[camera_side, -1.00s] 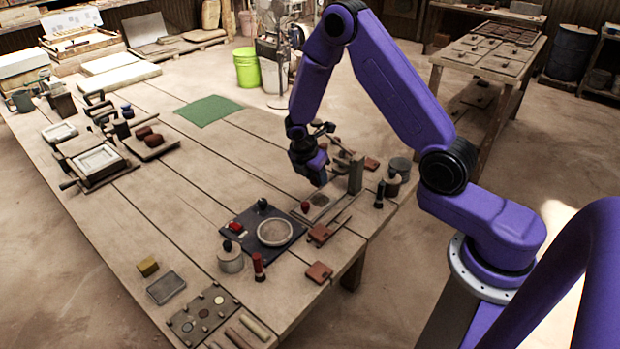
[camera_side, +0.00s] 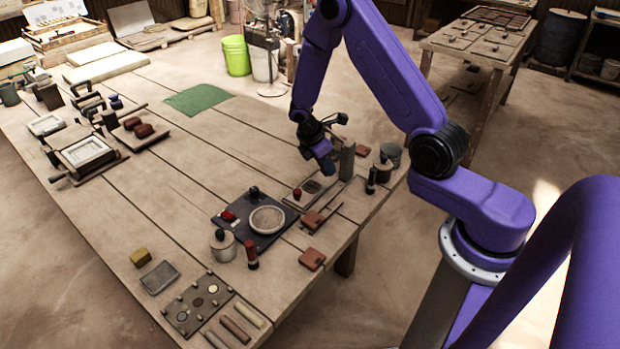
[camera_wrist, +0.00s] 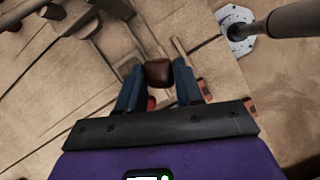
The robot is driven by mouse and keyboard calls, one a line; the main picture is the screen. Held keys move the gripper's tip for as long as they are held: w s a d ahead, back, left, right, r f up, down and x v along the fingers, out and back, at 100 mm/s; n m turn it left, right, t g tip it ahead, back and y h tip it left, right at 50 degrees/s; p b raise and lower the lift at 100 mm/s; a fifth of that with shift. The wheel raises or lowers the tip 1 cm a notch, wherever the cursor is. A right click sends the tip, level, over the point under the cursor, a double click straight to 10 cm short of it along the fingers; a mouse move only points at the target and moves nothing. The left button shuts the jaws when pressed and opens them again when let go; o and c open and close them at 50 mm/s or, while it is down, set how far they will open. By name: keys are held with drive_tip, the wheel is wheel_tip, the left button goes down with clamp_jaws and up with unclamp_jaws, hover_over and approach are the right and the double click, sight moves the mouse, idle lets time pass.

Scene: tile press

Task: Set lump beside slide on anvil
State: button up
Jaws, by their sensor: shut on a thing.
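In the wrist view a dark red-brown lump (camera_wrist: 158,73) sits between the two blue fingers of my gripper (camera_wrist: 159,82), which are shut on it. In the side view my gripper (camera_side: 328,168) hangs near the table's right edge, just left of a grey upright post (camera_side: 347,162). The lump is hard to make out there. I cannot tell for sure which parts are the slide and the anvil.
A dark plate (camera_side: 232,206) with a round pale dish (camera_side: 267,220) lies left of the board. Small red-brown pieces (camera_side: 312,259) and dark cylinders (camera_side: 371,180) stand close by. Two similar lumps (camera_side: 138,127) rest on a far-left board. The table's middle is clear.

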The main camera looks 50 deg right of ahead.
hover_over(314, 185)
drive_tip(key=a, duration=0.1)
drive_tip(key=f, duration=0.6)
drive_tip(key=shift+a+f, duration=0.15)
drive_tip(key=shift+a, duration=0.05)
drive_tip(key=shift+w+f, duration=0.15)
drive_tip(key=shift+f, duration=0.75)
drive_tip(key=shift+w+f, duration=0.1)
drive_tip(key=shift+f, duration=0.8)
drive_tip(key=shift+f, duration=0.1)
drive_tip(key=o, duration=1)
drive_tip(key=shift+o, duration=0.2)
